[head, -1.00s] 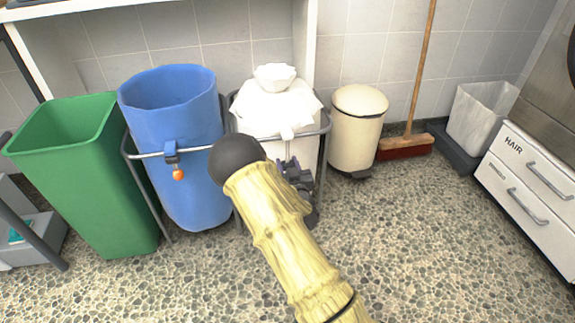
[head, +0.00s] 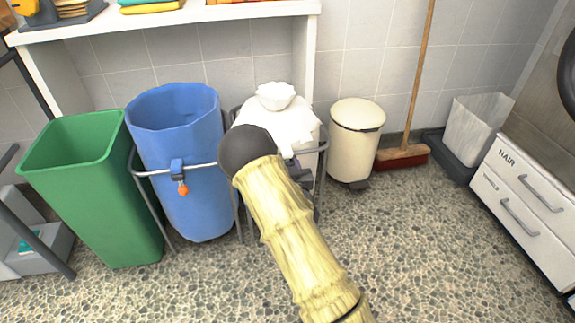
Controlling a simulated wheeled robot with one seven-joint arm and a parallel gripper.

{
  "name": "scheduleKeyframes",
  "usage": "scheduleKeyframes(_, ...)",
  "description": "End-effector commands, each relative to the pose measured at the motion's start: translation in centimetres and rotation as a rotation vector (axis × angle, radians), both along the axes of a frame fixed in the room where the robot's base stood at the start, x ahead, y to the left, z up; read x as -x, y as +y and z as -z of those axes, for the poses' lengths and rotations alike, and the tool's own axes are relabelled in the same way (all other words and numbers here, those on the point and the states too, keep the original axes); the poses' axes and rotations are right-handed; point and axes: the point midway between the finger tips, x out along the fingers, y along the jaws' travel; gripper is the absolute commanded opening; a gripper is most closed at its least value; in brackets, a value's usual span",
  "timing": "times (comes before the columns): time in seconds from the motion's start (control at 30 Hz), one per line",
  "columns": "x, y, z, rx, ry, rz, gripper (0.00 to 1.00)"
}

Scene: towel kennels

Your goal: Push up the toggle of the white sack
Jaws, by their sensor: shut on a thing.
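The white sack (head: 290,127) hangs in a grey tube stand, its top gathered into a ruffled tuft (head: 276,95). A pale strip shows at its front rim. My gripper (head: 301,174) is in front of the sack, just below the rim, mostly hidden behind my own pale, bamboo-like arm. Only dark parts of it show. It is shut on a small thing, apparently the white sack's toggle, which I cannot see. The lower front of the sack is also covered by my arm.
Left of the white sack stands a blue sack (head: 190,130) with an orange toggle (head: 182,189), then a green bin (head: 80,175). A cream pedal bin (head: 355,150), a broom (head: 404,155) and a drawer cabinet (head: 525,210) are to the right. The pebbled floor in front is clear.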

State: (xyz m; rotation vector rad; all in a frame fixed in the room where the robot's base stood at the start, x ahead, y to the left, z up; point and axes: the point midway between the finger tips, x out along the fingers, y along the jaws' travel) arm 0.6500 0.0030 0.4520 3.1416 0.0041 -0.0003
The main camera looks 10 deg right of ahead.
Motion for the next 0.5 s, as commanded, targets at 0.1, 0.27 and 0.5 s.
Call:
scheduleKeyframes(0.1, 0.03, 0.01, -1.01, -0.001, 0.001, 0.0, 0.0)
scheduleKeyframes(0.27, 0.03, 0.01, -1.2, -0.001, 0.001, 0.0, 0.0)
scheduleKeyframes(0.5, 0.03, 0.01, -1.13, -0.001, 0.001, -0.001, 0.0)
